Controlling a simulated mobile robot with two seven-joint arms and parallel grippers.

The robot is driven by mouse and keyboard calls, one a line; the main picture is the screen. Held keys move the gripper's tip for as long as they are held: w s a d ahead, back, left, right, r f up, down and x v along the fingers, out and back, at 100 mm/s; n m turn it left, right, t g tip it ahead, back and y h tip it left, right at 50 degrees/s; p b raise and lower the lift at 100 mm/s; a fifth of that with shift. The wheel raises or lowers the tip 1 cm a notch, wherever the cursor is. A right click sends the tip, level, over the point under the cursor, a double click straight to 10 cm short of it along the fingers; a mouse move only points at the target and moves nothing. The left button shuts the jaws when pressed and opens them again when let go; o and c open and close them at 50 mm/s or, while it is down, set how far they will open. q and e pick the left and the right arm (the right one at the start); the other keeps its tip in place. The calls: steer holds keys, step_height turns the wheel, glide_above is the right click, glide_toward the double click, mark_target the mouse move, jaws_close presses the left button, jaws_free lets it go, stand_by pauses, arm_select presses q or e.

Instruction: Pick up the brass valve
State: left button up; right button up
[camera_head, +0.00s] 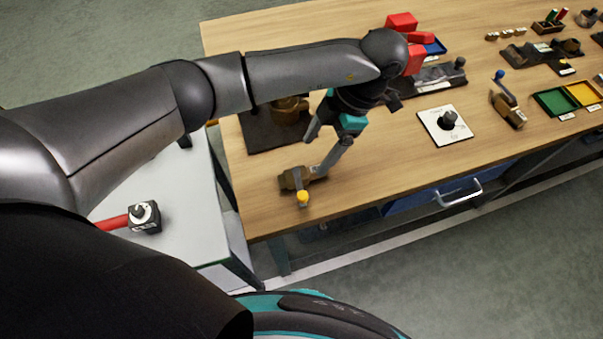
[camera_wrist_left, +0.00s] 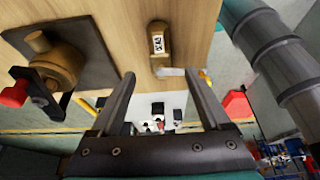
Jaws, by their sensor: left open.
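The brass valve (camera_head: 290,180) lies on the wooden bench near its front left edge. It has a grey lever with a yellow knob (camera_head: 303,197). My left gripper (camera_head: 314,156) is open and empty, reaching down from above, with its fingertips close to the valve. In the left wrist view the valve (camera_wrist_left: 158,45), with a pale label on it, shows just beyond and between the fingertips (camera_wrist_left: 159,74). I cannot tell whether a finger touches it. A second brass valve with a blue knob (camera_head: 510,108) lies farther right. My right gripper is not in view.
A brass pump-like part on a dark plate (camera_head: 262,133) sits behind the gripper; its plate also shows in the left wrist view (camera_wrist_left: 95,45). A white card with a black knob (camera_head: 445,125) lies to the right. Bench space between card and gripper is clear.

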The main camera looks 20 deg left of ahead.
mark_target(302, 172)
arm_select(q)
steer(key=x, duration=0.8)
steer(key=shift+s+a, duration=0.1)
steer(key=shift+a, duration=0.05)
steer(key=shift+c, duration=0.3)
jaws_close()
stand_by(0.5)
